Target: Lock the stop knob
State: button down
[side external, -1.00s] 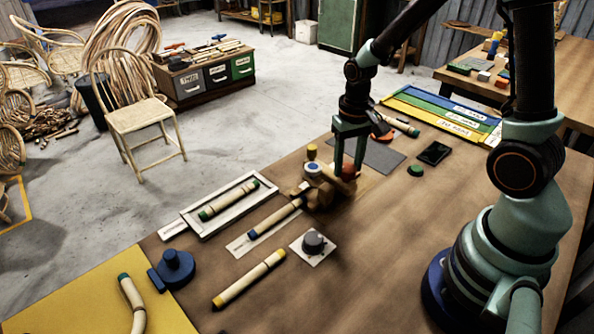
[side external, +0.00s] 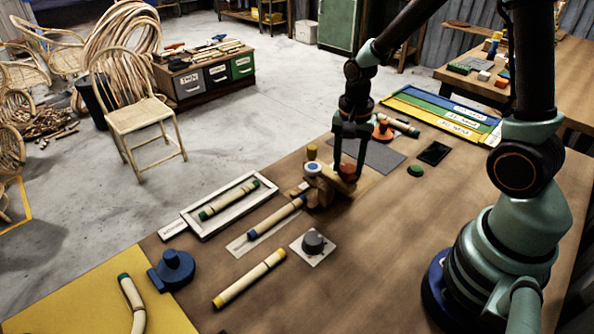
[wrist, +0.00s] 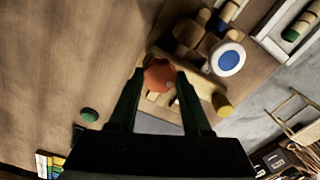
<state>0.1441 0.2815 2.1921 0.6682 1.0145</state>
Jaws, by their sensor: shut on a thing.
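The stop knob, a round orange-red knob (side external: 347,172), sits at the right side of the wooden bending jig (side external: 322,190). My gripper (side external: 347,175) points down over the knob with its fingers on either side of it. In the wrist view the knob (wrist: 159,75) lies between the fingertips, and the gripper (wrist: 159,80) is shut on it. The jig has a white disc with a blue centre (side external: 313,169) and a yellow-topped peg (side external: 312,152). A rattan piece with a blue end (side external: 276,217) runs into the jig from the lower left.
A white tray (side external: 190,225) holds a green-ended rattan piece. A grey knob on a white card (side external: 312,243), a yellow-ended rattan piece (side external: 249,279) and a blue stand (side external: 175,268) lie in front. A green button (side external: 415,170) and dark tablet (side external: 434,153) are at right. The table's right front is clear.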

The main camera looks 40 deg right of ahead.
aim_at(348, 168)
jog(key=shift+r+m, duration=0.1)
jog(key=shift+m, duration=0.2)
jog(key=shift+c, duration=1.7)
grip_release()
notch_tip(348, 168, up, 12)
jog(key=s+a+r+n+t, duration=0.5)
jog(key=r+n, duration=0.1)
jog(key=n, duration=0.7)
jog(key=shift+n+t, duration=0.3)
jog(key=shift+n, duration=0.1)
